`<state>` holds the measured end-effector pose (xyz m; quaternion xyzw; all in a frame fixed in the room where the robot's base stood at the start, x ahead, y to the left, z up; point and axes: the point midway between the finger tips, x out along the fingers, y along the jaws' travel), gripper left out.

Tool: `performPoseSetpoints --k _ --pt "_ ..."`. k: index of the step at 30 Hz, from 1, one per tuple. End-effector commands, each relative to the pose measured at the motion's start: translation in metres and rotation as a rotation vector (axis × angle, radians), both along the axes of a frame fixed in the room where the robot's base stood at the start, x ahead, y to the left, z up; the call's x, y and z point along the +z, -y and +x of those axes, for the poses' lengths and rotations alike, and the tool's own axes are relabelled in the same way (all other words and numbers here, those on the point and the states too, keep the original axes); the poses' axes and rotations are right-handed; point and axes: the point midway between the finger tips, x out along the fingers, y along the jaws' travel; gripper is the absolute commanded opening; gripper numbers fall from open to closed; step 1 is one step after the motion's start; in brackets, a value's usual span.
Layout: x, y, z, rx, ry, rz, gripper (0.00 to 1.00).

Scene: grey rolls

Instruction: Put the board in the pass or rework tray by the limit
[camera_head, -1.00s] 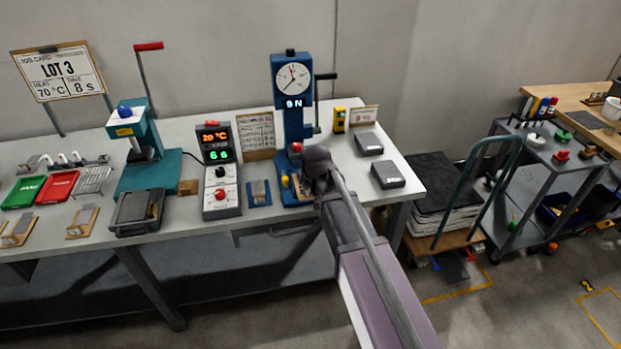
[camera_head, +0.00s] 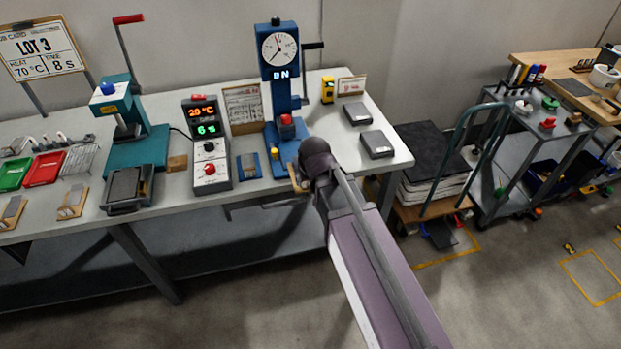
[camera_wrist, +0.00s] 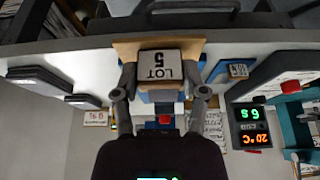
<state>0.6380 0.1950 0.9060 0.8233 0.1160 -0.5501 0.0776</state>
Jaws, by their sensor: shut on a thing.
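My gripper (camera_wrist: 163,90) is shut on a board (camera_wrist: 165,64) with a wooden-coloured edge and a pale label reading LOT 5, seen in the wrist view. In the head view the wooden edge of the board (camera_head: 296,180) shows just in front of the blue press; my wrist hides most of it. The blue press (camera_head: 281,85) has a round dial and a display that seems to read 0 N. A small card (camera_head: 351,85), seemingly reading 9 N, stands behind two dark flat trays (camera_head: 356,113) and (camera_head: 377,144) at the bench's right end. I cannot read any pass or rework marking.
Left of the press are a timer box (camera_head: 208,145), a teal heat press (camera_head: 130,135), a green tray (camera_head: 14,173) and a red tray (camera_head: 44,168). A trolley (camera_head: 425,195) stands right of the bench.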

Motion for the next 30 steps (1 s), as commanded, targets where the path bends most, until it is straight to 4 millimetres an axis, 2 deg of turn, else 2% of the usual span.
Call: performPoseSetpoints --k 10,21,30 --pt "0.001 0.000 0.000 0.000 0.000 0.000 0.00" --pt "0.023 0.000 0.000 0.000 0.000 0.000 0.00" --pt "0.022 0.000 0.000 0.000 0.000 0.000 0.00"
